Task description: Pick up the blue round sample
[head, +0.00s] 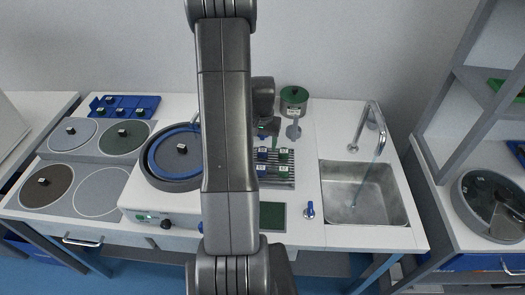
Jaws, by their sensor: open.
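Small blue samples, one at the back left (262,154) and one at the front left (263,172), sit on a grey ribbed rack (289,184) at the middle of the bench. They are too small to tell which is round. Green samples (283,154) stand beside them on the right. My gripper (268,136) points down just behind and above the back blue sample, partly hidden by my arm. It is open, and nothing shows held in it. The gap between the gripper and the sample is hard to judge.
A round machine with a blue ring (155,160) stands left of my arm. A green-topped stand (293,98) is behind the rack, and a sink (362,195) with a tap is to the right. A blue tray (143,104) with several samples lies at the back left.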

